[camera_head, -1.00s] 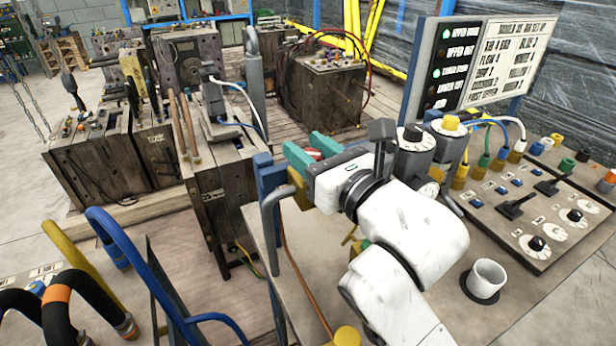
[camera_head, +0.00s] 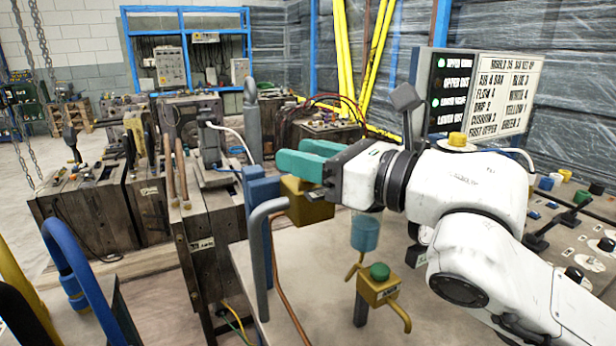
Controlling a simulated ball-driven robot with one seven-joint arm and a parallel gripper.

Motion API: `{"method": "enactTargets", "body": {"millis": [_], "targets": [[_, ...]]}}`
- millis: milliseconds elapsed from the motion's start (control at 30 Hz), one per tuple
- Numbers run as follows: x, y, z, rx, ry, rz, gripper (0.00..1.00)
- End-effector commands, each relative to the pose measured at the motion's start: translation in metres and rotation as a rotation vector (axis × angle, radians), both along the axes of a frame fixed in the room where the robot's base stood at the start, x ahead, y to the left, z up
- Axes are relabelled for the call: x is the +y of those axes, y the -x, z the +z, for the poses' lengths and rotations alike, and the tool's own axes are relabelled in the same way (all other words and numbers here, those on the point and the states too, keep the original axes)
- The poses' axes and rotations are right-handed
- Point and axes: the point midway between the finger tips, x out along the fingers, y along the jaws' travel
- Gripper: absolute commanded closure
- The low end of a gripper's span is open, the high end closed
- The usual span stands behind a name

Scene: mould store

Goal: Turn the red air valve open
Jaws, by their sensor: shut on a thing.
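My gripper (camera_head: 302,156) has teal fingers and reaches left, just above a brass valve body (camera_head: 307,208) beside a blue post (camera_head: 262,215). The fingers lie close together and are shut on the red air valve's handle, which they hide. No red shows between them, so I cannot see how far the handle is turned.
Below my arm a brass block with a green knob (camera_head: 380,271) and a clear blue cup (camera_head: 366,233) stand over the bench (camera_head: 300,320). A sign board (camera_head: 480,95) and control panel (camera_head: 590,235) are at right. A grey bent pipe (camera_head: 262,260) stands left.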

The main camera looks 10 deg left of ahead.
Motion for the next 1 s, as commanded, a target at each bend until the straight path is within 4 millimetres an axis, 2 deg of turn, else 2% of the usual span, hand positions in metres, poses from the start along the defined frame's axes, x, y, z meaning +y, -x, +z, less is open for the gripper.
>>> {"method": "enactTargets", "body": {"millis": [33,400,1000], "targets": [[-0.0009,-0.0025,-0.0099,0.01,0.015,0.014,0.89],[0.0041,0.0026,-0.0081,0.011,0.02,0.144,0.89],[0.0013,0.0004,-0.0081,0.021,0.007,0.169,0.89]]}}
